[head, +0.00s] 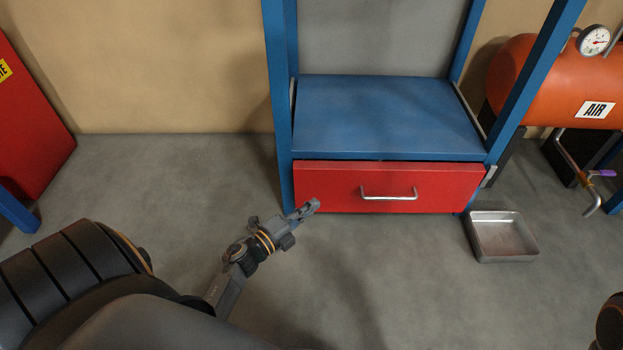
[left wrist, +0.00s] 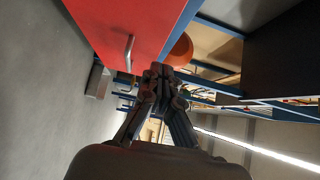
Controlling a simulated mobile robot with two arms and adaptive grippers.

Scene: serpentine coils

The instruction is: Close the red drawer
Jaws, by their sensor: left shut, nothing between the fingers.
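The red drawer (head: 330,185) sits under the blue shelf of a blue frame, with a silver bar handle (head: 389,194) on its front. Its front stands a little forward of the frame; how far it is open I cannot tell exactly. My left gripper (head: 311,206) is shut and empty, in front of the lower left part of the drawer front. In the left wrist view the red drawer (left wrist: 120,25) fills the upper left, its handle (left wrist: 129,54) left of the shut fingertips (left wrist: 158,72). I cannot tell whether the fingers touch the drawer. My right gripper is not in view.
A metal tray (head: 501,236) lies on the floor right of the drawer. An orange air tank (head: 545,85) with a gauge (head: 593,40) stands at the right. A red panel (head: 30,130) is at the far left. The grey floor before the drawer is clear.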

